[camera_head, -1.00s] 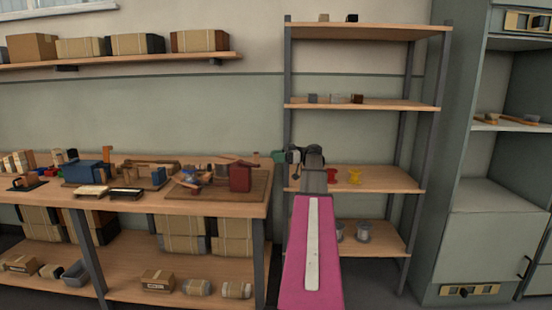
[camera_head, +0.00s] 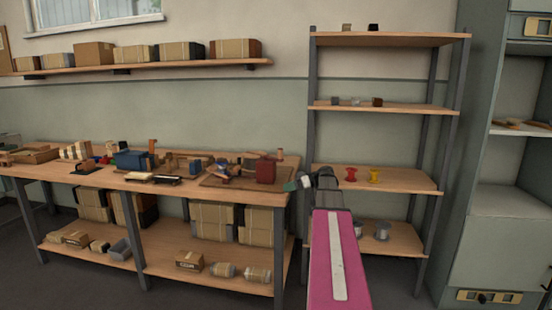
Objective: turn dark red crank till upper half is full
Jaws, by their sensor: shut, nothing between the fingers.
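A dark red block-like housing (camera_head: 265,171) stands on a brown board (camera_head: 222,182) at the right end of the workbench. A small wooden knob-like piece (camera_head: 280,156) shows just behind it. I cannot make out a separate dark red crank or an upper half at this size. My gripper (camera_head: 297,184) is at the end of my pink arm, in front of the bench's right end and apart from the housing in the picture. Its fingers are small and partly hidden by my wrist; it looks shut and empty.
The workbench (camera_head: 120,183) carries several tools and blocks, among them a blue machine (camera_head: 133,160). A shelf rack (camera_head: 408,181) with red and yellow spools stands right of the bench. A grey cabinet (camera_head: 500,240) is at far right.

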